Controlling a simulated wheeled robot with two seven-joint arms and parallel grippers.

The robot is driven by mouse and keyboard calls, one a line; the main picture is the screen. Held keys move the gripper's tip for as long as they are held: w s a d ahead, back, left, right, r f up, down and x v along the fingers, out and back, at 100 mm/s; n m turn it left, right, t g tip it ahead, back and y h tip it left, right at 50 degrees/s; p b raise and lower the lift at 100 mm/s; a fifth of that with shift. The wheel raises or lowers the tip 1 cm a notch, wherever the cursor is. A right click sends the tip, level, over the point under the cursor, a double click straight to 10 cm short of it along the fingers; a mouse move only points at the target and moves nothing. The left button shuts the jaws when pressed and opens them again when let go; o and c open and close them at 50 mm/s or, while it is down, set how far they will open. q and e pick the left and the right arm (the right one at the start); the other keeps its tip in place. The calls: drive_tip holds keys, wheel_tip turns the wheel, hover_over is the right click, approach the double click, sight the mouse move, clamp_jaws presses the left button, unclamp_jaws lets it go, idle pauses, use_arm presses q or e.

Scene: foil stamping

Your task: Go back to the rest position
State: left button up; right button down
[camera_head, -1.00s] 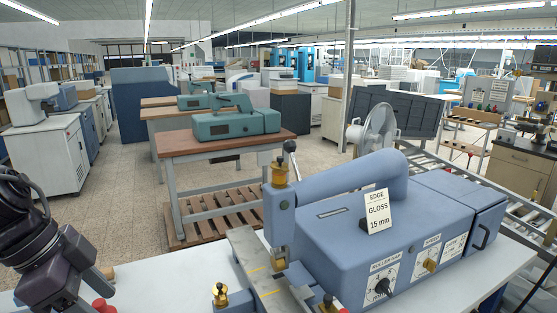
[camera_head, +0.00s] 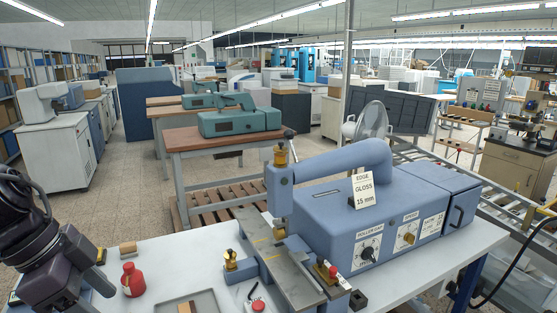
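My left gripper (camera_head: 100,279) hangs at the lower left, dark purple with a grey finger pointing down and right. It is above or beside the left end of the white table (camera_head: 185,262); its exact height is unclear. I see nothing held in it, but its finger gap does not show clearly. My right gripper is outside the view. The blue foil-stamping machine (camera_head: 335,222) stands on the table, with a card (camera_head: 363,190) reading "EDGE GLOSS 15 mm" on it.
A grey tray (camera_head: 207,299) lies at the front edge of view. A brass-topped fixture (camera_head: 232,262) stands beside the metal plate (camera_head: 275,258). Other workbenches stand behind.

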use_arm(q)
drive_tip(key=w+d+f+n+t+h, duration=0.1)
drive_tip(key=w+d+f+t, duration=0.1)
drive_tip(key=w+f+t, duration=0.45)
drive_tip(key=w+d+f+n+t, duration=0.1)
drive_tip(key=w+d+f+t, duration=0.15)
drive_tip(key=f, duration=0.65)
drive_tip(key=s+d+f+n+g+y, duration=0.2)
drive_tip(key=s+f+n+g+y, duration=0.45)
drive_tip(key=s+f, duration=0.85)
drive_tip(key=s+f+n+g+h+b, duration=0.15)
drive_tip(key=f+b, duration=0.25)
drive_tip(key=f, duration=1.3)
drive_tip(key=s+f+n+g+b, duration=0.1)
drive_tip(key=s+f+b, duration=0.15)
drive_tip(key=f, duration=1.45)
drive_tip(key=s+a+f+b, duration=0.2)
drive_tip(key=s+f+b, duration=0.1)
drive_tip(key=s+f, duration=0.7)
drive_tip(key=s+a+f+g+b, duration=0.1)
drive_tip(key=s+f+b, duration=0.3)
drive_tip(key=s+f, duration=0.6)
wheel_tip(320, 180, down, 6)
drive_tip(key=shift+a+m, duration=0.3)
drive_tip(key=shift+a, duration=0.15)
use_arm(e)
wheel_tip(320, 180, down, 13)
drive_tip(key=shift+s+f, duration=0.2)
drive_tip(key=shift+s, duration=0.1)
